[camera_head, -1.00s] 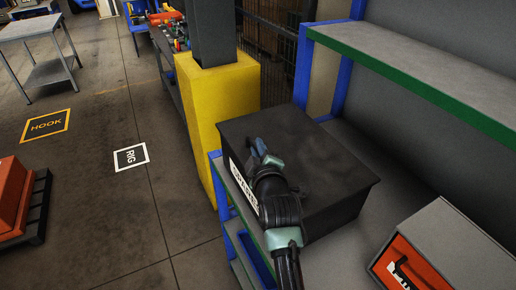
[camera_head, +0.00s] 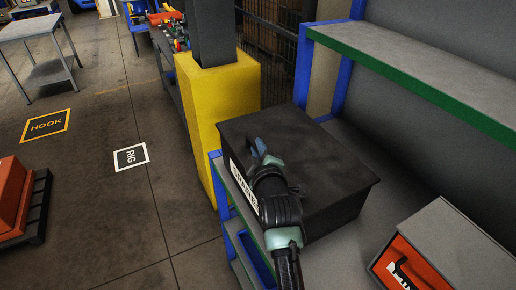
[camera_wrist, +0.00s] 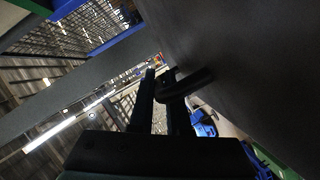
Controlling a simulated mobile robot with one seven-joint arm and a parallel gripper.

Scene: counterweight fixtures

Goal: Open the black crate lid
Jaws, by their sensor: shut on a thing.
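The black crate (camera_head: 340,212) stands on a shelf, with a white lettered label on its front face, partly hidden by my arm. Its flat black lid (camera_head: 300,150) lies shut on top. My gripper (camera_head: 257,148) is at the lid's front edge, reaching in from the front. In the wrist view my gripper (camera_wrist: 160,82) has its two dark fingers close to a black curved handle (camera_wrist: 190,86) that sticks out from the dark crate surface. The fingers are shut on this handle. The exact contact is dark and hard to make out.
A green-edged upper shelf (camera_head: 420,75) runs above and behind the crate at the right. A grey and orange box (camera_head: 425,250) sits on the same shelf at lower right. A yellow post base (camera_head: 222,110) stands just left of the crate. The floor at left is mostly open.

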